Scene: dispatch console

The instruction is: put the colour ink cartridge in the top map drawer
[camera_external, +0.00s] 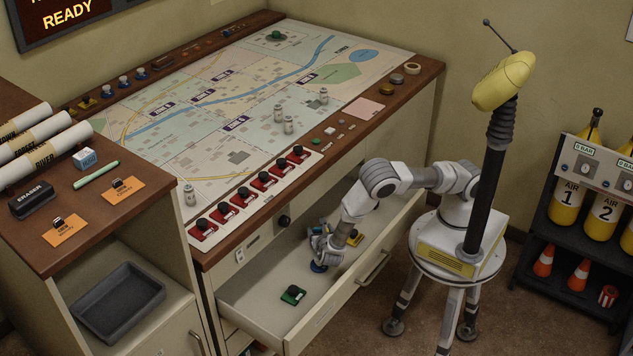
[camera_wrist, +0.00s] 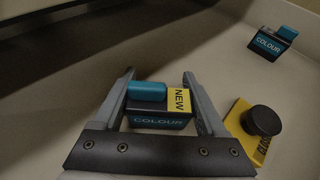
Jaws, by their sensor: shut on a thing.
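The colour ink cartridge (camera_wrist: 160,122) is dark with a blue cap, a COLOUR label and a yellow NEW tag. My gripper (camera_wrist: 158,82) is shut on it, one finger on each side. In the external view my gripper (camera_external: 326,252) points down inside the open map drawer (camera_external: 258,295), low over its floor. I cannot make out the held cartridge clearly there. A second cartridge marked COLOUR, without a visible NEW tag, lies at the upper right of the wrist view (camera_wrist: 272,42).
A yellow block with a black knob (camera_wrist: 258,125) lies right of my gripper; it also shows in the external view (camera_external: 354,238). A green item (camera_external: 293,295) lies near the drawer's front. A grey tray (camera_external: 118,300) sits in the left cabinet. The drawer's left floor is mostly clear.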

